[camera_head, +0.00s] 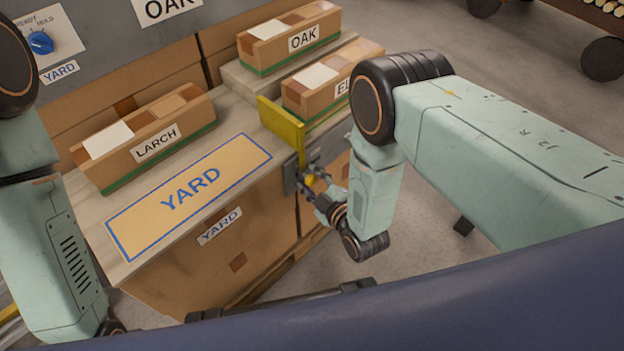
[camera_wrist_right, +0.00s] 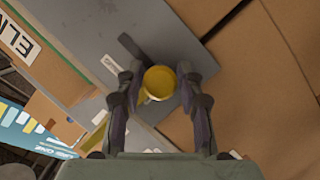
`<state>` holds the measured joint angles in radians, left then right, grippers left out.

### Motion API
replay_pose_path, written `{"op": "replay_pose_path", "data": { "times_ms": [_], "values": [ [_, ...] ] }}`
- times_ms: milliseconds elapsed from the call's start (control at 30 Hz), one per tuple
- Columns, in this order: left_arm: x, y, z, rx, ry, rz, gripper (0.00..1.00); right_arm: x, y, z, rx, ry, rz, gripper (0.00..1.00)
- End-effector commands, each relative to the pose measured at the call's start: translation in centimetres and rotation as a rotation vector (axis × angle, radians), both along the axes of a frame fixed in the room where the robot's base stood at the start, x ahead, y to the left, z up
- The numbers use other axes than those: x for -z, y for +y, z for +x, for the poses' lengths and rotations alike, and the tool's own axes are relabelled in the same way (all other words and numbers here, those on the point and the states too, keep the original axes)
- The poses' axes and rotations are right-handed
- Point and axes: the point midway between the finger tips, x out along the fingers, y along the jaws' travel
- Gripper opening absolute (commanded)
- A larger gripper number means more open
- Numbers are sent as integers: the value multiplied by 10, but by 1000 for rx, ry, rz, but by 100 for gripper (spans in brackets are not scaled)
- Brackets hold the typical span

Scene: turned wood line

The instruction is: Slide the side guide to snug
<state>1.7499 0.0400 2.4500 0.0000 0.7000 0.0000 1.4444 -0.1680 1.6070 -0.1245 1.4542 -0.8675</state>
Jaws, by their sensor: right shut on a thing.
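The side guide (camera_head: 282,127) is an upright yellow plate on the bench top, between the YARD panel and the ELM box (camera_head: 320,88). I cannot tell whether it touches the ELM box. Its round yellow knob (camera_wrist_right: 159,82) stands out from a grey plate on the bench front. My right gripper (camera_head: 314,181) is shut on the knob, with one finger on each side of it in the right wrist view (camera_wrist_right: 158,90). The LARCH box (camera_head: 145,135) lies farther left, clear of the guide. My left arm shows at the left edge, but its gripper is not visible.
The yellow YARD panel (camera_head: 188,190) on the bench top is bare. An OAK box (camera_head: 289,38) sits behind the ELM box on a raised slab. A blue dial (camera_head: 40,42) is on the grey back panel. Open floor lies right of the bench; a wheeled cart (camera_head: 600,20) stands beyond.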

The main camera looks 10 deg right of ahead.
Motion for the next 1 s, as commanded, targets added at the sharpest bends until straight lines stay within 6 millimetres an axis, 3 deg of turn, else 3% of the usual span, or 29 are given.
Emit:
{"op": "replay_pose_path", "data": {
  "times_ms": [100,400,733,1000],
  "values": [
    [0,0,0,0,0,0,40,0,-1,0,1,1,1,0],
    [0,0,0,0,0,0,40,0,-1,0,2,1,0,0],
    [7,0,0,0,0,0,40,1,-41,26,7,1,-1,0],
    [7,0,0,0,0,0,40,1,-48,30,7,2,-1,0]
  ]
}}
